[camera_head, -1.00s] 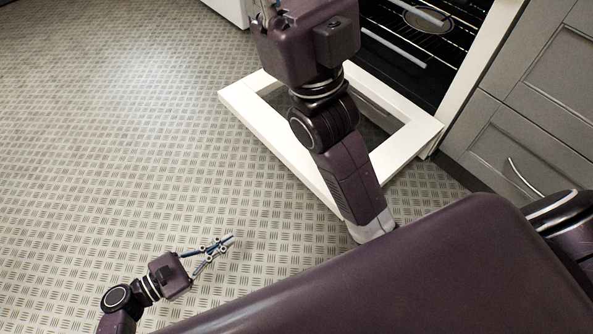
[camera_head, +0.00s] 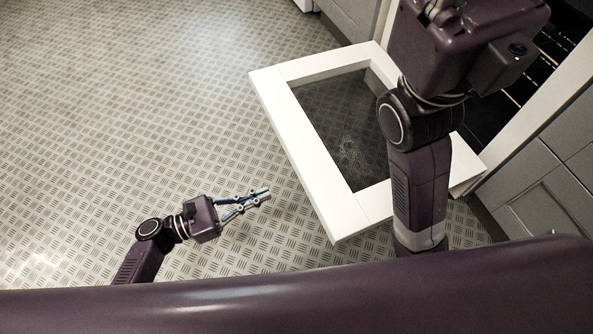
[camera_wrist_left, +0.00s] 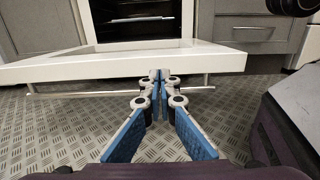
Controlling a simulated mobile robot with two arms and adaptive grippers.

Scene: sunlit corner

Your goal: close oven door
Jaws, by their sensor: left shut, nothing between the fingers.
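The oven door (camera_head: 335,204) is open and folded down, a white frame around a dark glass pane. In the left wrist view the door (camera_wrist_left: 95,67) spans the upper part, with a thin handle bar (camera_wrist_left: 70,94) under it. The oven cavity (camera_wrist_left: 134,28) is dark with racks. My left gripper (camera_head: 266,192) is shut and empty, to the left of the door in the head view. Its fingertips (camera_wrist_left: 160,73) point at the door; contact cannot be made out. My right gripper (camera_head: 438,10) is cut off at the top edge, and its wrist hides part of the door and oven.
Grey cabinets with drawers (camera_head: 545,205) stand right of the oven, and more cabinet fronts (camera_wrist_left: 245,30) flank it. The patterned metal floor (camera_head: 130,110) is clear to the left of the door.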

